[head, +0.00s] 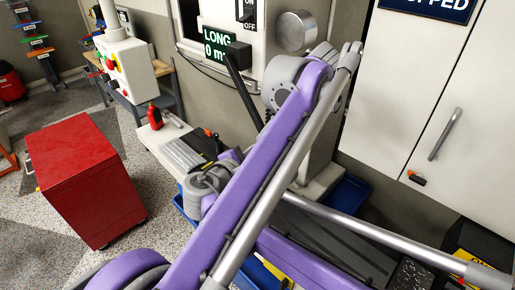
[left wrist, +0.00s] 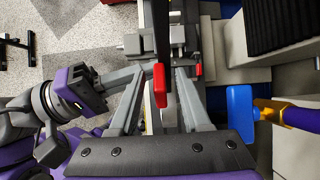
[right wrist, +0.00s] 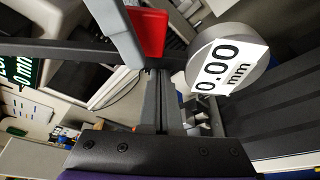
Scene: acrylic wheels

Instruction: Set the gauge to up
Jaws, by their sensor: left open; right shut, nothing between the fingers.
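The gauge (right wrist: 230,62) is a round grey cylinder with a white face reading 0.00 mm. In the right wrist view it is right of my right gripper (right wrist: 150,38), and its text slants upward to the right. My right gripper is shut and empty, and appears apart from the gauge. A round grey cylinder (head: 295,31) in the head view looks like the same gauge; its readout cannot be seen there. My arm's links cover much of the head view.
A green LONG sign (head: 217,44) and an ON/OFF switch (head: 246,12) are on the machine, left of the cylinder. A red cabinet (head: 85,170) stands on the floor at left. White cupboard doors (head: 420,90) stand at right. Blue bins (head: 345,193) sit below the machine.

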